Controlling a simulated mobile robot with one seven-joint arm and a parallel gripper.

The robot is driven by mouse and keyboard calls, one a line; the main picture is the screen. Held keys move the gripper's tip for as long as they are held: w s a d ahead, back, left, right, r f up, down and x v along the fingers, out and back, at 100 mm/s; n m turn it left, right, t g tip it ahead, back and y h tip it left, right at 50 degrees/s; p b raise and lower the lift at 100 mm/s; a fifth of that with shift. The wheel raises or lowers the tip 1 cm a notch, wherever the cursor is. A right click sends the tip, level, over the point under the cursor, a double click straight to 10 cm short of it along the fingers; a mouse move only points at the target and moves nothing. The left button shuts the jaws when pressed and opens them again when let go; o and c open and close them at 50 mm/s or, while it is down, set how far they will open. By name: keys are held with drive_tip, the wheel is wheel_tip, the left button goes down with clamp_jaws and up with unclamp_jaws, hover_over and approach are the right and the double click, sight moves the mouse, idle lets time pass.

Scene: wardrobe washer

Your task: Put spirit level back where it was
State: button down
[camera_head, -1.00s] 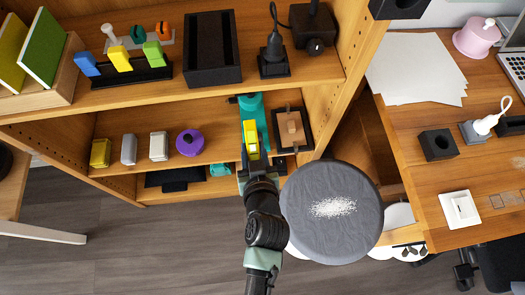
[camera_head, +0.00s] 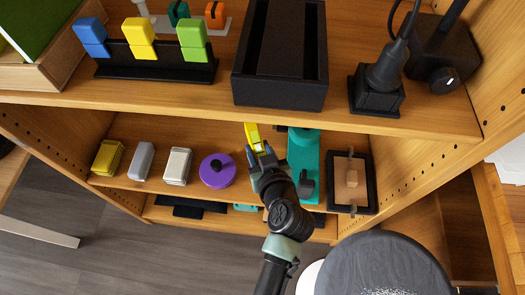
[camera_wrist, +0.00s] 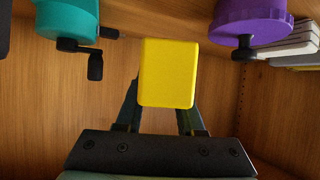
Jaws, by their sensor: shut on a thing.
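The yellow spirit level (camera_head: 252,136) is in my gripper (camera_head: 264,156). My gripper is shut on it, with the arm reaching up to the middle shelf (camera_head: 135,135) from below. The spirit level is in front of the gap between a purple round object (camera_head: 217,172) and a teal device (camera_head: 303,155). In the wrist view the yellow end of the spirit level (camera_wrist: 167,73) sits between the two fingers, and the rest of it is hidden behind that end. I cannot tell whether it touches the shelf.
Several small blocks, including a white one (camera_head: 177,166), stand left of the purple object. A black-framed tray (camera_head: 350,183) is right of the teal device. The upper shelf edge (camera_head: 205,108) runs above my gripper. A round grey stool top (camera_head: 380,265) is at lower right.

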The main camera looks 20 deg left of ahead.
drive_tip(key=shift+s, duration=0.1)
drive_tip(key=shift+d, duration=0.1)
drive_tip(key=shift+f, duration=0.1)
wheel_tip(320, 180, down, 8)
drive_tip(key=b, duration=0.7)
drive_tip(key=shift+f+b, duration=0.25)
drive_tip(key=shift+b, duration=0.3)
drive_tip(key=shift+c, duration=2.2)
unclamp_jaws()
drive_tip(key=shift+r, duration=0.1)
drive_tip(key=o, duration=0.3)
